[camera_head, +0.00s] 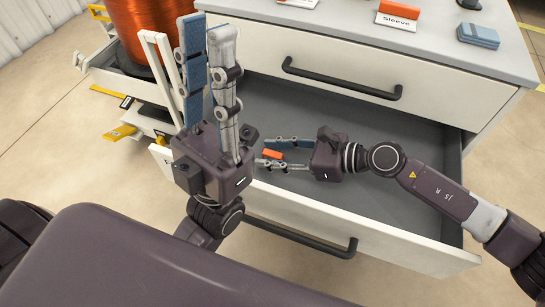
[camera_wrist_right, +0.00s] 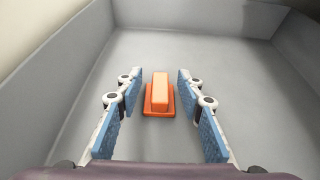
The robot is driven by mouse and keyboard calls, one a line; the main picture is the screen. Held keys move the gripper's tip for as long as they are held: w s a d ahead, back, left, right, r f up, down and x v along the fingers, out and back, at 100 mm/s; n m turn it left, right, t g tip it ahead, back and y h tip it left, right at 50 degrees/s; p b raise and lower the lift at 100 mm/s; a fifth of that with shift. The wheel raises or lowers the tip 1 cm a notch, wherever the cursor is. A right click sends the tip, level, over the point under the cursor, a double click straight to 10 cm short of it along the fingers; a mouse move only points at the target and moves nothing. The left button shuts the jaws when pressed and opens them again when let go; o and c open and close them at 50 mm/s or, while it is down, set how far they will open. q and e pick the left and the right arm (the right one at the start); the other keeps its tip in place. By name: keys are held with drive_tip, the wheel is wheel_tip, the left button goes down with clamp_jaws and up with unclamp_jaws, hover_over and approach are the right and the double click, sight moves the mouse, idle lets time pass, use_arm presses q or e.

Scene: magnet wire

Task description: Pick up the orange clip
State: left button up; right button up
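The orange clip (camera_wrist_right: 159,97) lies on the grey floor of an open drawer (camera_head: 385,143). The clip also shows in the head view (camera_head: 273,154). My right gripper (camera_head: 262,150) reaches into the drawer from the right, its fingers open on either side of the clip. In the right wrist view, the blue-padded fingers of the right gripper (camera_wrist_right: 156,103) stand apart with a gap on both sides of the clip, not touching it. My left gripper (camera_head: 206,28) points up above the drawer's left part, its two fingers apart and nothing seen between them.
A white cabinet with a closed upper drawer (camera_head: 340,62) stands behind. On its grey top are an orange sleeve with a label (camera_head: 399,12) and a blue block (camera_head: 478,36). A copper wire spool (camera_head: 150,30) stands at the upper left. The drawer walls surround my right gripper.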

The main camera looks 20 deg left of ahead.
drive_tip(key=c, duration=0.9)
